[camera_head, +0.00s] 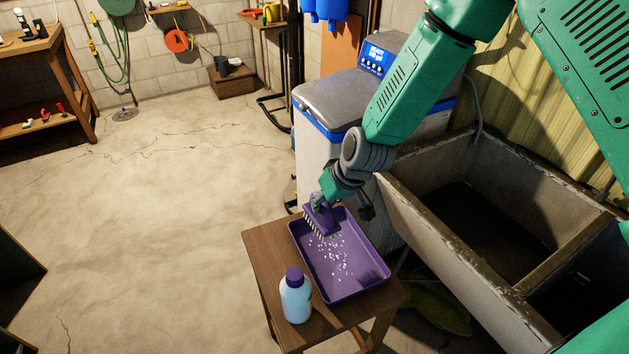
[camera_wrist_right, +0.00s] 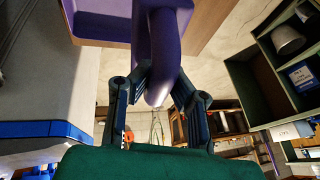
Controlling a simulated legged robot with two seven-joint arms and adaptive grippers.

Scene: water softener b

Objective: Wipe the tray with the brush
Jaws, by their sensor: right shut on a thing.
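A purple tray (camera_head: 372,278) lies on a small wooden table, with white bits scattered over its floor. My right gripper (camera_head: 321,200) is shut on the purple brush (camera_head: 317,219) at the tray's far left corner. The brush's pale bristles point down toward the tray; I cannot tell whether they touch it. In the right wrist view, the fingers of my right gripper (camera_wrist_right: 155,90) close around the brush's purple looped handle (camera_wrist_right: 163,50). My left gripper is not in view.
A light blue bottle with a purple cap (camera_head: 296,297) stands on the wooden table (camera_head: 262,250) at the tray's near left. A grey water softener (camera_head: 325,100) stands behind. A concrete sink (camera_head: 430,225) is to the right. The floor at left is clear.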

